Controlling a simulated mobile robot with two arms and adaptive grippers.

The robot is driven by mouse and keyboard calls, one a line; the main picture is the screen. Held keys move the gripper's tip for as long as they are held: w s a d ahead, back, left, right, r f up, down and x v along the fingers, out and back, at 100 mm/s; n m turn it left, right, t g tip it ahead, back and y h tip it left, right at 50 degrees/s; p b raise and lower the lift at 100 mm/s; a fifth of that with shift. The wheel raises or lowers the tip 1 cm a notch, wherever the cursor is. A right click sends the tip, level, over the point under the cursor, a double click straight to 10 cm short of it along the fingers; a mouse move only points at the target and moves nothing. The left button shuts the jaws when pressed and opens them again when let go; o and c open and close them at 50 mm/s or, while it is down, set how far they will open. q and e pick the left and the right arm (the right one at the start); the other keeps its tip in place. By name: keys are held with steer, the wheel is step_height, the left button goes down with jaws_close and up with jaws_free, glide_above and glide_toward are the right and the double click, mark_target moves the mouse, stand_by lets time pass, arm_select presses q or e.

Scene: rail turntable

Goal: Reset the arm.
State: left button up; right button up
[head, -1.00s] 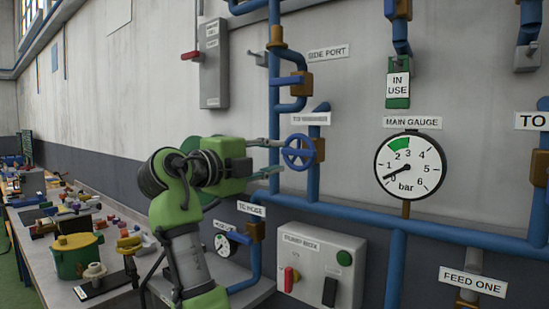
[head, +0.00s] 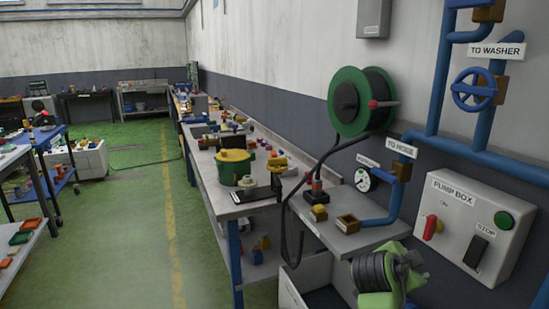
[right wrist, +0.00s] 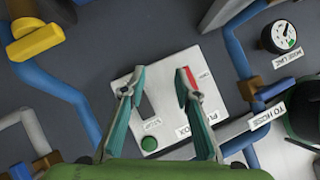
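My right arm, green with a black coiled section, shows low at the right of the head view, below the pump box; its fingertips cannot be seen there. In the right wrist view my right gripper (right wrist: 157,82) has its two fingers apart with nothing between them. Beyond them is the grey pump box (right wrist: 164,112), which also shows in the head view (head: 457,248). The right finger partly overlaps the box's red lever (right wrist: 186,79); I cannot tell whether they touch. My left gripper is in neither view.
A blue handwheel (head: 474,89) sits on blue pipes above the pump box. A hose reel (head: 362,102) hangs over a workbench (head: 262,204) holding a green pot (head: 236,166) and several small parts. A small gauge (head: 363,180) is near the pipe. The green floor (head: 125,240) at left is open.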

steer(key=s+a+f+n+y, duration=0.3)
steer(key=s+f+n, duration=0.45)
steer(key=f, duration=0.65)
steer(key=s+a+f+n+g+y, duration=0.1)
steer(key=s+a+f+n+y, duration=0.2)
steer(key=s, duration=0.6)
steer(key=s+a+f+n+g+y, duration=0.15)
steer(key=s+a+f+n, duration=0.25)
steer(key=s, duration=0.5)
steer(key=s+a+f+n+g+y, duration=0.2)
steer(key=s+a+f+n, duration=0.15)
steer(key=s, duration=0.65)
step_height(320, 180, down, 27)
steer(key=s+g, duration=0.1)
steer(key=s, duration=0.1)
steer(key=s+d+f, duration=0.1)
steer(key=s+f, duration=0.6)
steer(key=s, duration=0.1)
steer(key=s+d+f+g, duration=0.1)
steer(key=s+d+f, duration=0.1)
steer(key=s+f, duration=0.5)
steer(key=shift+s+d+f+n, duration=0.25)
steer(key=shift+s+f+n, duration=0.15)
steer(key=shift+s, duration=0.3)
